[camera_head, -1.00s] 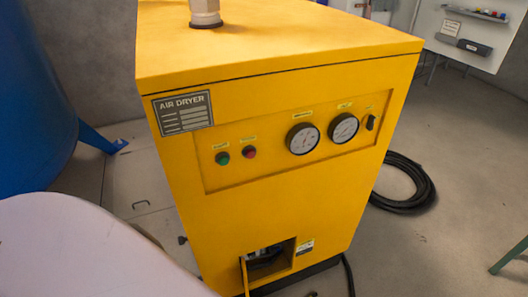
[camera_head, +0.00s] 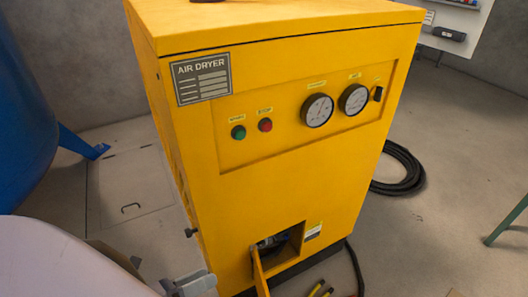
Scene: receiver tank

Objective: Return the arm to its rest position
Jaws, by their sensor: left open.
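My left arm (camera_head: 60,262) comes in from the lower left as a large pale shape. My left gripper (camera_head: 190,284) shows as a light grey part at the bottom edge, in front of the air dryer's lower left corner. It is open; I see nothing held in it, and its fingertips are partly cut off by the frame. The yellow air dryer (camera_head: 290,185) stands upright with two gauges, a green and a red button, and a small open hatch (camera_head: 280,243) low on its front. My right gripper is out of view.
A blue tank (camera_head: 25,110) stands at the left. A coiled black hose (camera_head: 402,170) lies on the floor at right. A green stand leg (camera_head: 505,222) is at the right edge. Yellow-and-black handles (camera_head: 320,290) lie below the hatch. A floor cover (camera_head: 130,190) has a handle.

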